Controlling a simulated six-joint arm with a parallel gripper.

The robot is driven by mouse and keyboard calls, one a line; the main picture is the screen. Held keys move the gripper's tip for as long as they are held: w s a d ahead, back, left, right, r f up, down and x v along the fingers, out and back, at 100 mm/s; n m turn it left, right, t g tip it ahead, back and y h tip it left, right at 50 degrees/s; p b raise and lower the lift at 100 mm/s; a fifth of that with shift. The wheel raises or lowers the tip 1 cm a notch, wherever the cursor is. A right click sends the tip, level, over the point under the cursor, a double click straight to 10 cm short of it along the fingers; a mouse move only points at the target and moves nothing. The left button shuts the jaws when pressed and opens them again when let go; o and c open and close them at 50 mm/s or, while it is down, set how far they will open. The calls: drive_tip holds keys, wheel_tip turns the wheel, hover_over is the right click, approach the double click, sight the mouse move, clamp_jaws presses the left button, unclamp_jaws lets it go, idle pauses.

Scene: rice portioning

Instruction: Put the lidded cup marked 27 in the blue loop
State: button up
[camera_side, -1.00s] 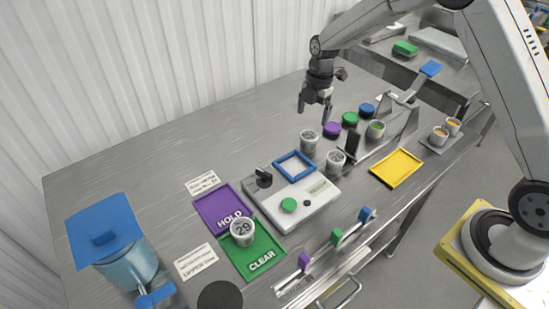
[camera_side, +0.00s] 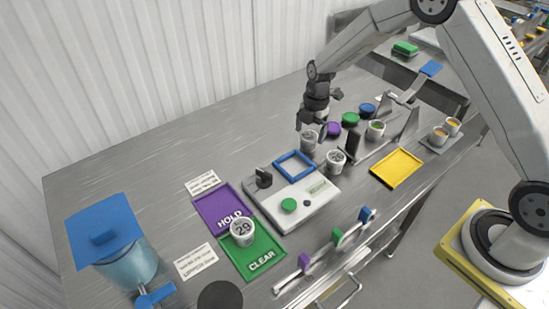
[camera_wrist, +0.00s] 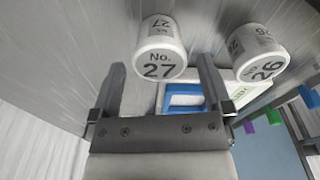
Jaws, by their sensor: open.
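The lidded cup marked 27 (camera_wrist: 159,52) is white and shows large in the wrist view, just ahead of and between my open fingers. In the side view this cup (camera_side: 308,142) stands on the table behind the scale, partly hidden by my gripper (camera_side: 311,122). My gripper (camera_wrist: 160,85) is open and empty, with its fingertips close to the cup; I cannot tell if they touch it. The blue loop (camera_side: 295,166) is a square frame on the scale and is empty. Part of the loop also shows in the wrist view (camera_wrist: 183,98).
A white cup marked 26 (camera_wrist: 260,53) stands to the right of cup 27; it also shows in the side view (camera_side: 336,161). A cup marked 29 (camera_side: 243,231) sits at the purple HOLD and green CLEAR trays (camera_side: 262,259). The table's back left is clear.

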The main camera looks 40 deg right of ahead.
drive_tip(key=shift+a+f, duration=0.1)
drive_tip(key=shift+f, duration=0.85)
drive_tip(key=c, duration=1.3)
drive_tip(key=shift+r, duration=0.1)
